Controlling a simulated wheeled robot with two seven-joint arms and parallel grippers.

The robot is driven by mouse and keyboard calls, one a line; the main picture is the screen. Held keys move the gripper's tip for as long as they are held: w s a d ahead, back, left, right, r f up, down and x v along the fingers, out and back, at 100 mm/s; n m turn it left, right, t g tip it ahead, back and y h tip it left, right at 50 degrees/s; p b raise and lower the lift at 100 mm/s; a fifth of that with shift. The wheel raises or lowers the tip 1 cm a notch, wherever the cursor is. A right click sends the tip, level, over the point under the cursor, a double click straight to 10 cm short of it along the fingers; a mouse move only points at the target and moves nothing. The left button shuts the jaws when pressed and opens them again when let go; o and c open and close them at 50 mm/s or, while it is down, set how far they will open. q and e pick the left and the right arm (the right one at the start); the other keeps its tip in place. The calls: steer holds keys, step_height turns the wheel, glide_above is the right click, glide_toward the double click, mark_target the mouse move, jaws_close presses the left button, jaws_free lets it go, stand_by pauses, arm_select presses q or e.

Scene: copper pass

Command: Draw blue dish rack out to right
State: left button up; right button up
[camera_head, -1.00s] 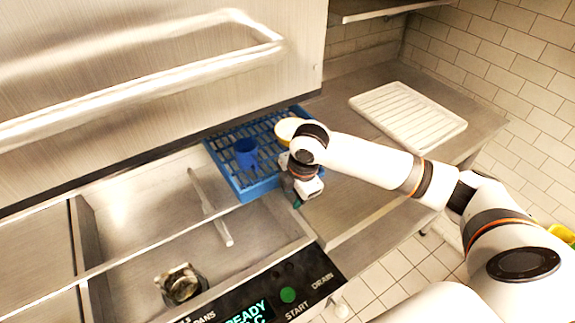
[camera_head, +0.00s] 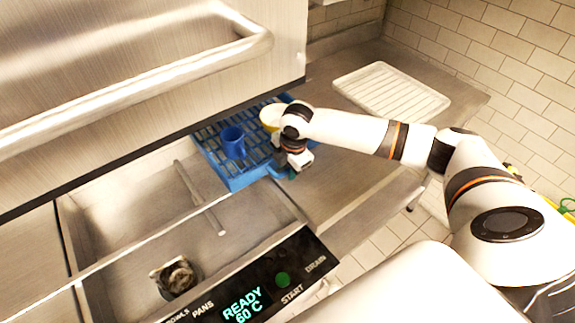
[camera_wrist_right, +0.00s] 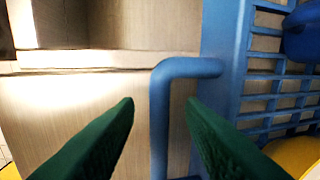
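The blue dish rack (camera_head: 241,181) sits at the right end of the steel basin, partly under the raised hood. It holds a blue cup (camera_head: 233,143) and a pale yellow bowl (camera_head: 270,116). In the right wrist view, the rack's rim (camera_wrist_right: 229,60) carries a blue looped handle (camera_wrist_right: 159,125). My right gripper (camera_head: 291,175) is at the rack's right side. In the wrist view its green fingers (camera_wrist_right: 160,107) are open, one on each side of the handle, with gaps visible. My left gripper is not in view.
A white ribbed tray (camera_head: 392,91) lies on the steel counter to the right. Bare counter (camera_head: 345,165) lies between rack and tray. The hood (camera_head: 150,70) with its bar handle overhangs the basin. A control panel (camera_head: 250,290) is at the front.

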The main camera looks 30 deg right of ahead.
steer(key=c, duration=0.7)
jaws_close()
steer(key=d, duration=0.9)
steer(key=w+d, duration=0.1)
steer(key=d, duration=0.4)
steer(key=shift+d+p, duration=0.1)
steer(key=shift+p, duration=0.25)
steer(key=shift+w+r, duration=0.1)
steer(key=o, duration=0.7)
jaws_free()
steer(key=shift+d, duration=0.15)
